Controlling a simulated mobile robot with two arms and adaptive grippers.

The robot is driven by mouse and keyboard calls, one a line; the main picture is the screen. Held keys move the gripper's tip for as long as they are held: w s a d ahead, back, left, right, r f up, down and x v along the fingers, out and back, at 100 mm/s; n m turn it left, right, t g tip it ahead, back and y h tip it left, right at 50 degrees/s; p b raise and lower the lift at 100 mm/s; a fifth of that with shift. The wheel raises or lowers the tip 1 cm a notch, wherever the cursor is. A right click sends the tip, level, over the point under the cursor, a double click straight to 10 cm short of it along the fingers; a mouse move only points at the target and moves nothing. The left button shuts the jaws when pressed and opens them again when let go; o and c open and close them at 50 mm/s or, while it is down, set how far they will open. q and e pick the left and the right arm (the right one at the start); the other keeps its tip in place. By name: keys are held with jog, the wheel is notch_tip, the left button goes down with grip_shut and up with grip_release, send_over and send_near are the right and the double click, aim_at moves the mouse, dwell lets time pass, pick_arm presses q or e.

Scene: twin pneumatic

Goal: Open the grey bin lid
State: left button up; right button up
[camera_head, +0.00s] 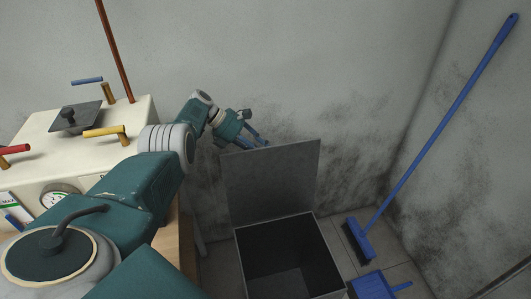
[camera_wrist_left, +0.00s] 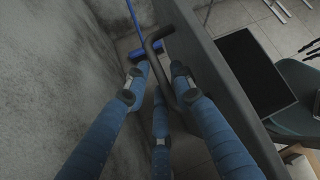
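The grey bin (camera_head: 272,242) stands on the floor, its dark inside in plain view. Its grey lid (camera_head: 270,180) stands up from the bin's back edge, leaning slightly back. My left gripper (camera_head: 262,142) is at the lid's top left edge, partly hidden behind it. In the left wrist view the blue fingers of the gripper (camera_wrist_left: 160,72) are spread apart on either side of a dark bar handle (camera_wrist_left: 165,62) on the lid's outer face (camera_wrist_left: 222,80). Whether a finger touches the handle is not clear. My right gripper does not show.
A blue broom (camera_head: 440,125) leans on the right wall, and a blue dustpan (camera_head: 372,286) lies right of the bin. A cream unit (camera_head: 85,155) with coloured handles and a gauge stands at left. The wall is close behind the lid.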

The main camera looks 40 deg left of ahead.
pick_arm(q)
jog(key=v, duration=1.1)
jog(key=shift+r, duration=0.2)
